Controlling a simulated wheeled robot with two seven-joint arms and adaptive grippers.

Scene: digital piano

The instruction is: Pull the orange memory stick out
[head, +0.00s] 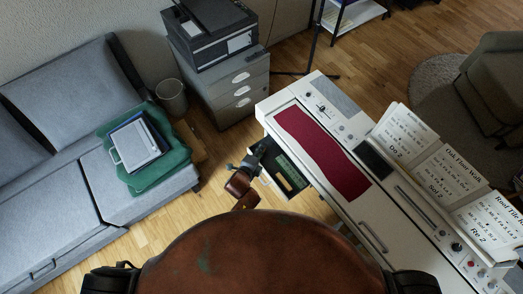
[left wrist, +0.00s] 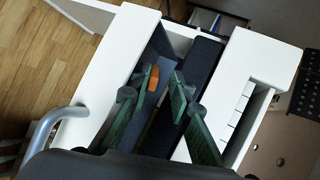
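The orange memory stick (left wrist: 154,78) shows as a small upright orange piece in the left wrist view, in a dark recess at the end of the white piano (left wrist: 108,63). My left gripper (left wrist: 156,88) has its two green fingers apart, one on each side of the stick. The stick looks very close to the left finger; I cannot tell whether they touch. In the head view my left gripper (head: 262,152) is at the left end of the piano (head: 398,240), and the stick cannot be made out there. My right gripper is not in view.
A dark red cloth (head: 322,153) lies on the piano top, and sheet music (head: 440,172) stands along its far side. A grey drawer cabinet (head: 238,88) with a printer (head: 212,32) stands behind. A grey sofa (head: 60,150) is at the left, with open wooden floor between.

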